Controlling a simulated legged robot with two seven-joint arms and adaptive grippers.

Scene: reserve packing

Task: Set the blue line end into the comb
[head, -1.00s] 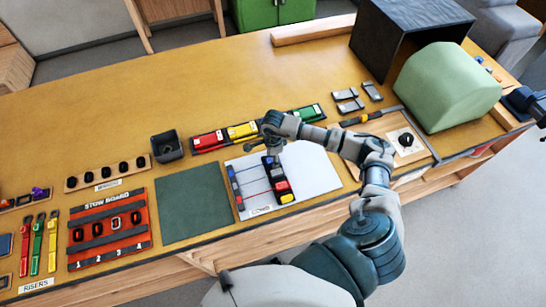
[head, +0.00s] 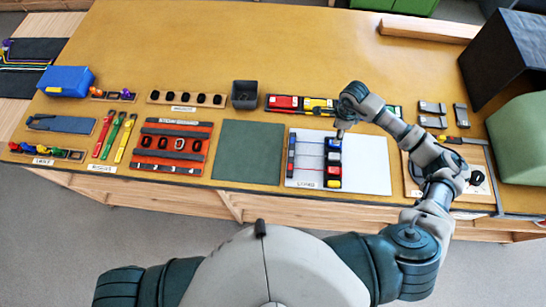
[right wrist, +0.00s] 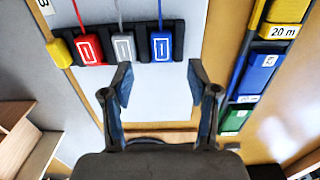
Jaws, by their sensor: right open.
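The black comb (right wrist: 139,28) stands on a white board; in the head view the comb (head: 333,158) is upright in the picture beside thin coloured lines. The blue line end (right wrist: 161,46) sits in the slot at the comb's right end in the right wrist view, with its blue line running up. Grey (right wrist: 123,47) and red (right wrist: 88,50) ends sit beside it; a yellow end (right wrist: 60,50) is at the far left. My right gripper (right wrist: 160,80) is open and empty, fingertips just short of the blue end and either side of it. My left gripper is out of view.
A rack of red, yellow and green cases (head: 285,103) lies behind the comb, close to my right arm. A green mat (head: 248,150) and the orange stow board (head: 172,148) are to the left. The white board (head: 367,165) is bare right of the comb.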

